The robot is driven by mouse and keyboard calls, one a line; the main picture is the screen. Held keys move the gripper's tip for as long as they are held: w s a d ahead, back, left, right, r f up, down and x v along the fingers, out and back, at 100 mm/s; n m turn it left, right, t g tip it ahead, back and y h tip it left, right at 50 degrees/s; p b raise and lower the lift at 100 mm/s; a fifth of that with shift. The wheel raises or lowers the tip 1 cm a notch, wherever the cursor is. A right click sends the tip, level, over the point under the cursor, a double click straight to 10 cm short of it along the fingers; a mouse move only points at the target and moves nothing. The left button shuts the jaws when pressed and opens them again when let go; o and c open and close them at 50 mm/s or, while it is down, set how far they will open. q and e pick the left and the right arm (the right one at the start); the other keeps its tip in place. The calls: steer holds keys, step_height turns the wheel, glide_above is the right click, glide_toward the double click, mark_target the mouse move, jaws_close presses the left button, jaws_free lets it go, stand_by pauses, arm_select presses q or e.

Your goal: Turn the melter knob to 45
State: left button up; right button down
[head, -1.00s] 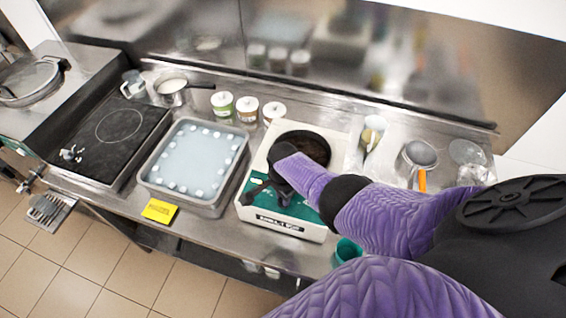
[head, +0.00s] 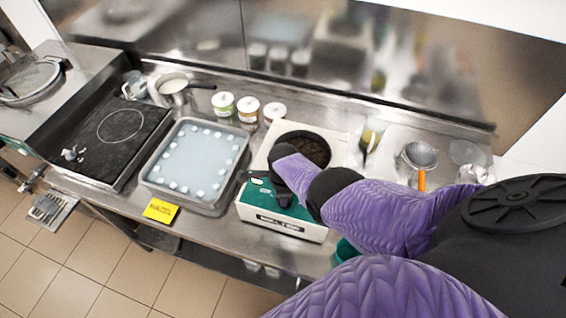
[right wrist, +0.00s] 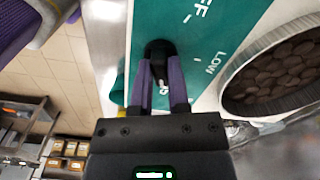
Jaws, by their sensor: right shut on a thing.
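The melter (head: 262,217) is a cream box with a green front panel and a label, standing near the front edge of the steel counter. A round dark pan (head: 327,143) with brown contents sits in its top. In the right wrist view the green panel (right wrist: 203,30) shows "LOW" and part of "OFF". The black melter knob (right wrist: 159,47) is between the purple fingers of my right gripper (right wrist: 161,72), which is shut on it. The knob's pointer and setting are hard to read. In the head view my right arm and gripper (head: 284,198) cover the knob. My left gripper is not in view.
A tray with white pieces around its edge (head: 226,203) and a yellow sign (head: 160,210) stand left of the melter. Several lidded jars (head: 248,108) are behind. A sieve with an orange handle (head: 420,157) lies to the right. A black hob (head: 118,128) is further left.

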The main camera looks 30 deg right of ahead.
steer(key=shift+w+d+r, duration=0.1)
stand_by(0.4)
steer(key=c, duration=0.6)
jaws_free()
step_height(320, 180, up, 10)
steer(key=p, duration=0.8)
